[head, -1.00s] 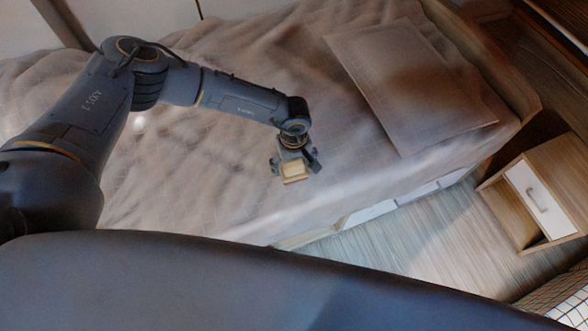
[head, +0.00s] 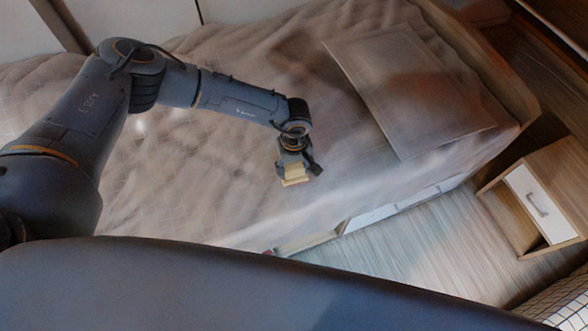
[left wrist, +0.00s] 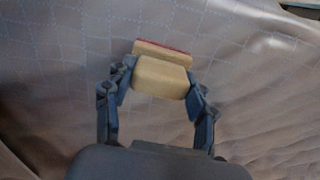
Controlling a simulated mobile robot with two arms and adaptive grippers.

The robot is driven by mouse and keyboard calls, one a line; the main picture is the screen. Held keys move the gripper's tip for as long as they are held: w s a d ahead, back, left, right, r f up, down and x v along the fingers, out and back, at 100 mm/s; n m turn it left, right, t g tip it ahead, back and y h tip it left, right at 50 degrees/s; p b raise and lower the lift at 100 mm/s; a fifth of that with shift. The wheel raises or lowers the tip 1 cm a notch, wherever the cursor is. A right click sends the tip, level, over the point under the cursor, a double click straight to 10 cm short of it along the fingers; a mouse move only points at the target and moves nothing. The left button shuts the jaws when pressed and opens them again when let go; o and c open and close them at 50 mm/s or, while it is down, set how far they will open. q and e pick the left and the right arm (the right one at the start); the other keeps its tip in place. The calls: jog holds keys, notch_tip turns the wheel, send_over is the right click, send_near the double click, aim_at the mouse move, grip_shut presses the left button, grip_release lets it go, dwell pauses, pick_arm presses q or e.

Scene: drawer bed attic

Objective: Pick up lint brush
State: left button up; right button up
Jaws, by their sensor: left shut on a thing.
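The lint brush (head: 294,173) is a small, pale yellow-tan block over the bed in the head view. In the left wrist view the lint brush (left wrist: 161,76) shows a tan body and a second tan strip with a dark red edge behind it. My left gripper (head: 297,168) is shut on the lint brush, with one finger on each side of it. In the left wrist view the fingers of my left gripper (left wrist: 160,82) touch the brush's left and right ends. I cannot tell its exact height above the bed. My right gripper is not in view.
The bed (head: 235,180) has a creased beige cover. A flat pillow (head: 410,92) lies at its upper right. A wooden nightstand (head: 540,197) with a white drawer stands at the right. Bare floor (head: 420,243) lies between the bed and the nightstand.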

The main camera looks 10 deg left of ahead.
pick_arm(q)
jog(key=s+r+b, duration=0.1)
jog(key=s+r, duration=1.1)
jog(key=s, duration=0.2)
